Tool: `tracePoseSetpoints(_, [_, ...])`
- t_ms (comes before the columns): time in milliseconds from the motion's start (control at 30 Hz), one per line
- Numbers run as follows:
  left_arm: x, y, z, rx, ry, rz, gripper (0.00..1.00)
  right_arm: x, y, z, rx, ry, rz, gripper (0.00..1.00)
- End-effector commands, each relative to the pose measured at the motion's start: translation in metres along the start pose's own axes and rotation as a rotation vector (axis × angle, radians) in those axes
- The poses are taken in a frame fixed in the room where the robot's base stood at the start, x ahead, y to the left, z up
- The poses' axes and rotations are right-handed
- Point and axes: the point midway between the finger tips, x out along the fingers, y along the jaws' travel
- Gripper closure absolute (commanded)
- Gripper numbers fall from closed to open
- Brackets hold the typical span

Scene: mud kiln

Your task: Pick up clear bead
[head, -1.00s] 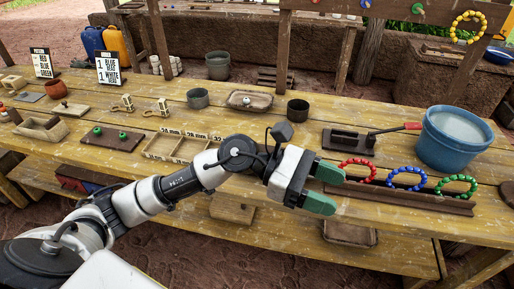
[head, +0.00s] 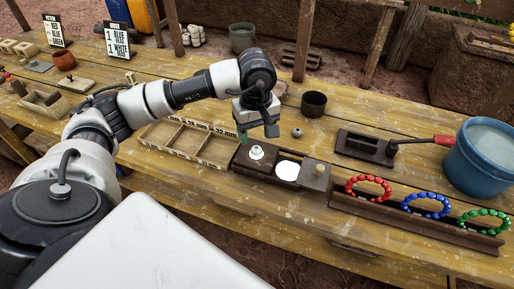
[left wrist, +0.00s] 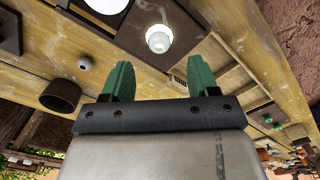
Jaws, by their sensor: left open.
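A whitish, translucent-looking bead (head: 256,152) sits on the left part of a dark wooden block (head: 240,160); I take it as the clear bead. In the left wrist view the bead (left wrist: 159,38) lies beyond and between the fingertips, apart from them. My left gripper (head: 257,133) points down just above and behind the bead, open and empty; its green fingers show in the left wrist view (left wrist: 161,78). A small grey bead (head: 297,132) rests on the table to the right. My right gripper is not in view.
A dark cup (head: 313,104) stands behind. Red (head: 368,188), blue (head: 425,205) and green (head: 484,219) bead rings stand in a trough to the right. A compartment tray (head: 190,140) lies left.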

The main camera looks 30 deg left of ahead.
Motion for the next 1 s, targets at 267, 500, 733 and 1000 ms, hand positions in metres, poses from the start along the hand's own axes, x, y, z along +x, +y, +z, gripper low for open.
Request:
tracePoseSetpoints(267, [0.029,-0.002,0.003,0.0,-0.005,-0.004,0.4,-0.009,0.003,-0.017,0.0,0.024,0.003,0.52])
tracePoseSetpoints(500, [0.056,-0.002,0.003,0.0,-0.003,0.0,0.4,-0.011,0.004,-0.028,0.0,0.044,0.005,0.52])
tracePoseSetpoints(733, [0.058,-0.002,0.003,0.0,-0.002,0.002,0.4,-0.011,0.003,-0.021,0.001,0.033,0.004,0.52])
tracePoseSetpoints(1000, [0.057,-0.002,0.003,0.0,-0.002,0.002,0.82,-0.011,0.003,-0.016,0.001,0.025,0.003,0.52])
